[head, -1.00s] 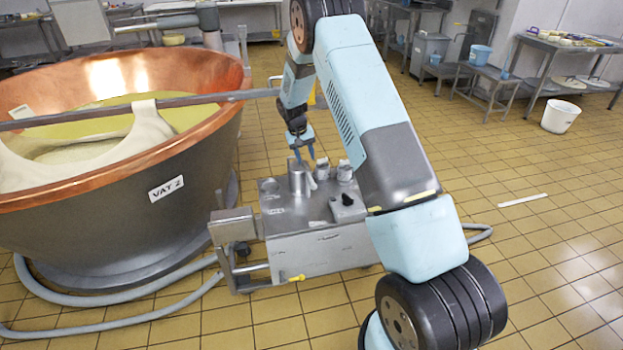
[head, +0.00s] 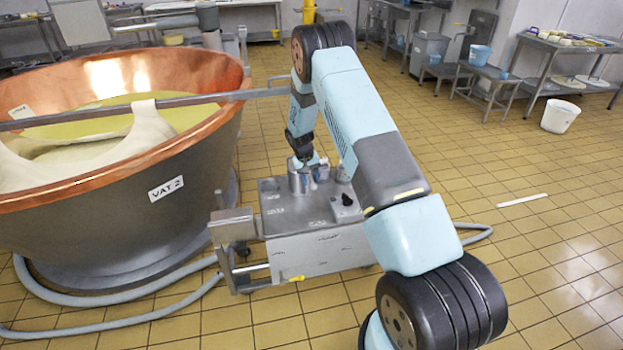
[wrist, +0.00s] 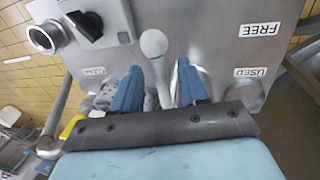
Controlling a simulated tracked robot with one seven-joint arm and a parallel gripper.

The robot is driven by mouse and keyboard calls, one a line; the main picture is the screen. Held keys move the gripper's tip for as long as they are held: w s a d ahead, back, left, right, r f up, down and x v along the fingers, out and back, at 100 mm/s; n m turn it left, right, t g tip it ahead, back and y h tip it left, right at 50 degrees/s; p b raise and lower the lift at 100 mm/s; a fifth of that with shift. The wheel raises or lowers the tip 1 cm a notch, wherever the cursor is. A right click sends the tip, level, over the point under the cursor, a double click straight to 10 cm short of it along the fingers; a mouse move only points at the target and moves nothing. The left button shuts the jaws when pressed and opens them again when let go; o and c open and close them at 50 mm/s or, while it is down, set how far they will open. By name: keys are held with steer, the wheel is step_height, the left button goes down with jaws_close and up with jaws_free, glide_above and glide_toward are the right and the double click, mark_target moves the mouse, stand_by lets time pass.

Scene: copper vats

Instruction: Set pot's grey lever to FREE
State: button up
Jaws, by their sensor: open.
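The grey lever (wrist: 154,44), a pale rod with a rounded knob, shows in the wrist view between and just beyond my gripper's blue fingertips. Its lower end is hidden between the fingers. My gripper (wrist: 157,72) is open, one finger on each side of the rod; I cannot tell whether either touches it. The FREE label (wrist: 260,29) is to the upper right of the knob, the USED label (wrist: 250,72) below it. In the head view my gripper (head: 307,164) is low over the steel cart, by a grey metal pot (head: 298,183) that it partly hides.
The steel cart (head: 318,250) also carries a black knob (head: 346,200), shown in the wrist view (wrist: 86,24) at the upper left. The copper vat (head: 120,215) stands close on the left, with a horizontal bar above it. Hoses lie on the floor.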

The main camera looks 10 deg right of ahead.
steer(key=shift+c, duration=0.3)
jaws_close()
steer(key=shift+d, duration=0.15)
stand_by(0.3)
